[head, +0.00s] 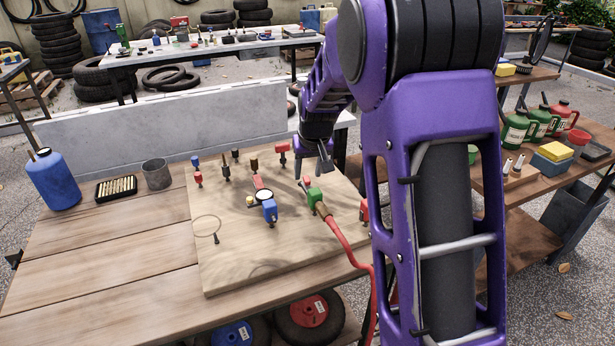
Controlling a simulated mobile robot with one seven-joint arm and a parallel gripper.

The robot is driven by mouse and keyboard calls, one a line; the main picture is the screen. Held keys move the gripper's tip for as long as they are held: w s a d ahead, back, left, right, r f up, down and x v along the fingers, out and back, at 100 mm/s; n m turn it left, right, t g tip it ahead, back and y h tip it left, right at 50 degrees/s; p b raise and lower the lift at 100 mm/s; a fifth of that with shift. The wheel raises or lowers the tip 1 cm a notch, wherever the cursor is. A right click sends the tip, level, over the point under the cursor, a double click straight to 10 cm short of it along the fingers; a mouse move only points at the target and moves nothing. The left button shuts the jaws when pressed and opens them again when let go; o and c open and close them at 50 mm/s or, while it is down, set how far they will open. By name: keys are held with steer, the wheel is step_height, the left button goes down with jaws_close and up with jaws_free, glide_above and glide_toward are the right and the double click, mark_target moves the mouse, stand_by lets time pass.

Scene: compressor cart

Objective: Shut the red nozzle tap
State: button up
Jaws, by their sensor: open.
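A light wooden board (235,248) lies on the bench with several small coloured taps and fittings on it. Red ones include a small one at the left (198,178), one at the back (283,148), and one at the right edge (365,211) partly hidden by my arm. I cannot tell which is the nozzle tap. A green fitting (314,197) has a small red piece beside it and joins a red hose (343,236). My gripper (325,163) is open above the board's back right, just behind the green fitting; I see no contact.
A round gauge (263,196) with a blue fitting (270,211) stands mid-board. A blue bottle (52,180), a black tray (116,188) and a grey cup (156,174) stand at the left. A grey panel (170,125) rises behind. The front left bench planks are clear.

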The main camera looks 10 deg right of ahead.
steer(key=shift+x, duration=0.85)
steer(key=shift+c, duration=0.3)
jaws_close()
